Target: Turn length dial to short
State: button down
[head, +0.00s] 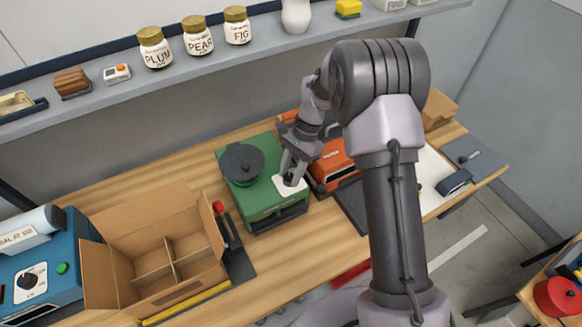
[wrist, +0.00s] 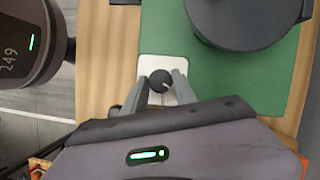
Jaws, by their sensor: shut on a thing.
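The green machine (head: 262,210) stands mid-bench, with a dark round reel on its top. A white plate (head: 281,187) lies on the machine's top near its right side. In the wrist view, the length dial (wrist: 159,80) is a small black round knob with a light pointer mark, on the white plate (wrist: 148,64). My gripper (wrist: 160,86) is shut on the dial, one finger on each side. In the head view my gripper (head: 291,176) reaches down to the plate and hides the dial. I cannot read any markings around it.
An orange machine (head: 335,165) stands close to the right of the green one. An open cardboard box (head: 190,290) with dividers and a blue sealer (head: 50,265) are at left. Several jars stand on the shelf (head: 110,92) behind. Bare bench lies in front of the green machine.

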jog(key=n+h+p, duration=0.1)
jog(key=n, duration=0.1)
jog(key=n+g+p, duration=0.1)
jog(key=n, duration=0.2)
jog(key=shift+a+h+p, duration=0.1)
jog(key=shift+h+p, duration=0.3)
jog(key=shift+w+n, duration=0.1)
jog(key=shift+n, duration=0.3)
jog(key=c, duration=1)
grip_release()
jog(key=p+v, duration=0.3)
jog(key=v, duration=1.4)
jog(key=shift+w+a+r, duration=0.1)
jog(key=shift+w+r, duration=0.1)
